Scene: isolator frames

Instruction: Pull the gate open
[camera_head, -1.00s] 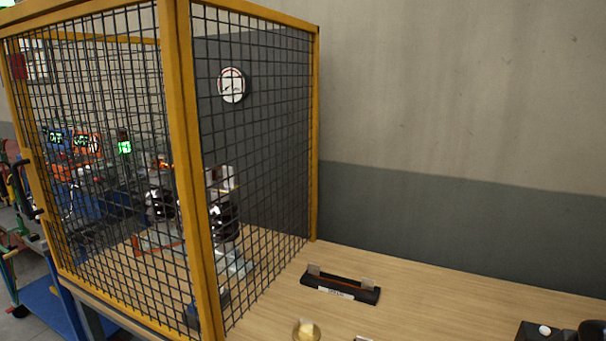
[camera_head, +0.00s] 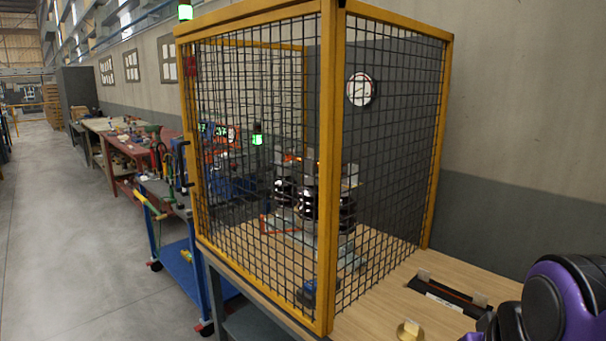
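The gate (camera_head: 328,200) is the front panel of a yellow-framed cage with black wire mesh, and it looks shut. A black upright handle (camera_head: 182,165) sits at its left edge. Behind the mesh stand dark ribbed columns (camera_head: 306,200) on a grey mount, partly hidden by the wires. My gripper is not in view. Only a purple and black part of my arm shows at the lower right, well away from the handle.
The cage stands on a wooden-topped bench (camera_head: 385,310). A black holder (camera_head: 446,297) and a small brass-coloured piece (camera_head: 409,330) lie on it, right of the cage. A blue cart (camera_head: 180,262) stands left of the bench. The grey floor (camera_head: 75,240) further left is open.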

